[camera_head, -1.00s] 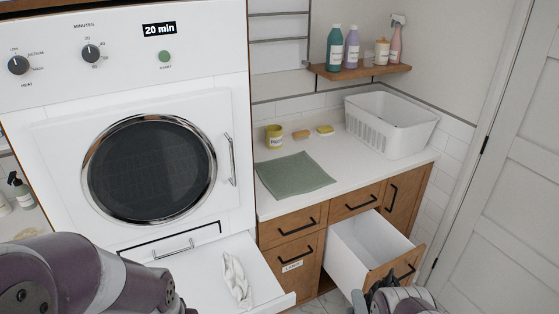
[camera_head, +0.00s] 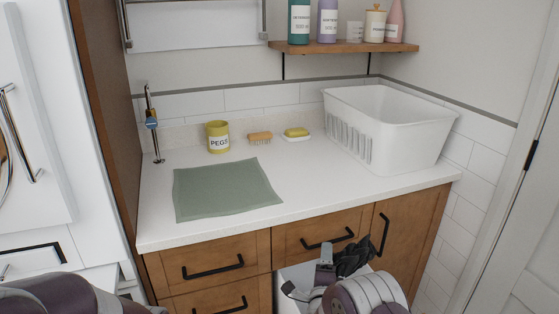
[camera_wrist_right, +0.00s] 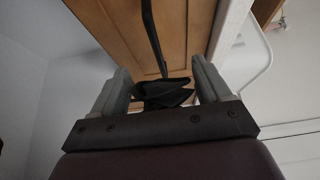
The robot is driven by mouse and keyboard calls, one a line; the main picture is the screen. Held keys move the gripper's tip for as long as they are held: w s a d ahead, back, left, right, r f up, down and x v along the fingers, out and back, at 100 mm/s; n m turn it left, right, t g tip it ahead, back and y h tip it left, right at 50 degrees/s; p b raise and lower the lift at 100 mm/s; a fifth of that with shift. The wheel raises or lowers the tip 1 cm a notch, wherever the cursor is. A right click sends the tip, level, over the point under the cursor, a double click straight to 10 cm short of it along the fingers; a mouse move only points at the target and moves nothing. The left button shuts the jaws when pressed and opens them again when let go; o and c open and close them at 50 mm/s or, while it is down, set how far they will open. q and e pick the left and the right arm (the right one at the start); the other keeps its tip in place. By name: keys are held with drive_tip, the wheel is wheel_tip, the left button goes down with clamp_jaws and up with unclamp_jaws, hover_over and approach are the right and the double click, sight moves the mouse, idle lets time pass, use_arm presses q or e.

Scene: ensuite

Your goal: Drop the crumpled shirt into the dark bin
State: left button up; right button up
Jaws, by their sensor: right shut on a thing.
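My right gripper (camera_head: 335,268) is low in the head view, in front of the wooden cabinet below the counter. It is shut on a black crumpled cloth, which I take as the crumpled shirt (camera_head: 354,257). In the right wrist view the dark shirt (camera_wrist_right: 162,95) sits between the two grey fingers of the gripper (camera_wrist_right: 163,84). My left arm shows at the lower left of the head view, but its gripper is out of frame. No dark bin is in view.
An open white-sided drawer (camera_head: 290,274) is beside my right gripper, partly hidden. The counter (camera_head: 300,190) holds a green mat (camera_head: 225,188), a yellow pegs pot (camera_head: 218,137), a brush (camera_head: 260,138), a soap dish (camera_head: 297,136) and a white basket (camera_head: 390,125). A door (camera_head: 520,230) stands at right.

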drive_tip(key=shift+a+f, duration=0.2)
drive_tip(key=shift+w+d+f, duration=0.1)
drive_tip(key=shift+f, duration=0.2)
wheel_tip(320, 180, down, 5)
drive_tip(key=b, duration=0.3)
drive_tip(key=o, duration=1.1)
drive_tip(key=s+a, duration=0.1)
drive_tip(key=s, duration=0.6)
drive_tip(key=shift+s+p, duration=0.25)
drive_tip(key=shift+p, duration=0.05)
